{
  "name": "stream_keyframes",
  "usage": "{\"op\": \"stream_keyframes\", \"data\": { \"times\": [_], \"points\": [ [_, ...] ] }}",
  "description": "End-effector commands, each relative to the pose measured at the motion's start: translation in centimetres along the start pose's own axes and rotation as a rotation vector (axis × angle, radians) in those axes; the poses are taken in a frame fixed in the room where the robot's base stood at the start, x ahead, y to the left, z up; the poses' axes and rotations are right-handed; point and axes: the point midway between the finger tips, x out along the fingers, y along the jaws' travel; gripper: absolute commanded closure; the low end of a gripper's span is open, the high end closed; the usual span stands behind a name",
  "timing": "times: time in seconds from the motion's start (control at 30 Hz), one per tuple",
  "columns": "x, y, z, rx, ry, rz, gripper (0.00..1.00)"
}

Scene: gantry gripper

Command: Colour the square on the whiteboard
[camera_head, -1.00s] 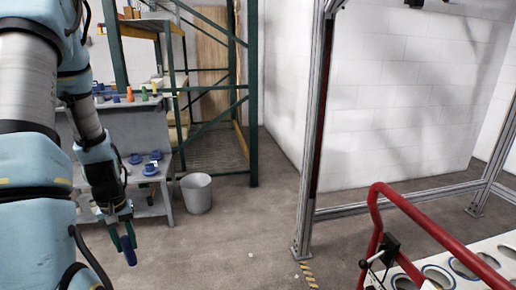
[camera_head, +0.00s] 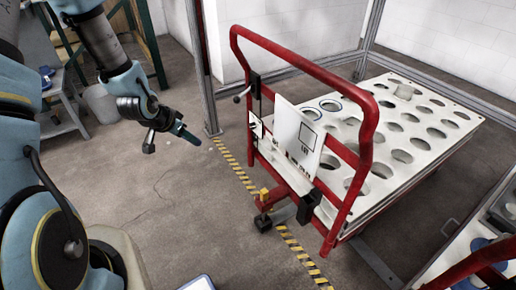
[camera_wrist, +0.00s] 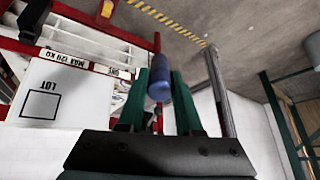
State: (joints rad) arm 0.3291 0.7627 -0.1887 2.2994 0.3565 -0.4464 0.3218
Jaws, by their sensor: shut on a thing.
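The whiteboard (camera_head: 287,122) is a white panel hung on the red cart's handle frame. It bears an unfilled black-outlined square (camera_head: 307,135) with lettering beside it. In the wrist view the whiteboard (camera_wrist: 80,88) is at the left, and the square (camera_wrist: 42,105) is empty under the word LOT. My gripper (camera_head: 183,132) is left of the cart, well apart from the whiteboard. In the wrist view its green fingers are shut on a blue marker (camera_wrist: 160,82). The marker's far end faces the camera; its tip cannot be made out.
The red cart (camera_head: 290,55) carries a white tray with several round holes (camera_head: 455,105). A grey gantry post (camera_head: 199,70) stands behind my gripper. Yellow-black floor tape (camera_head: 290,240) runs along the cart's near end. A grey bin (camera_head: 102,102) is at the left. Floor between gripper and cart is clear.

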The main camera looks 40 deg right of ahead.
Motion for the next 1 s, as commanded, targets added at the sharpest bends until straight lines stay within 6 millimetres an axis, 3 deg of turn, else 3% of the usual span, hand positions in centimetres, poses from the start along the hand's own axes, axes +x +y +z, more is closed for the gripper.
{"op": "stream_keyframes", "data": {
  "times": [0.03,0.2,0.3,0.43,0.6,1.0],
  "points": [
    [2.1,2.4,-0.9,0.069,0.059,0.044,1.00],
    [4.7,10.3,-5.1,0.278,0.245,0.196,1.00],
    [5.2,14.4,-7.0,0.365,0.330,0.275,1.00],
    [5.2,18.4,-8.6,0.439,0.403,0.355,1.00],
    [4.8,20.8,-9.6,0.477,0.442,0.402,1.00],
    [6.2,22.7,-12.1,0.482,0.445,0.406,1.00]
  ]
}}
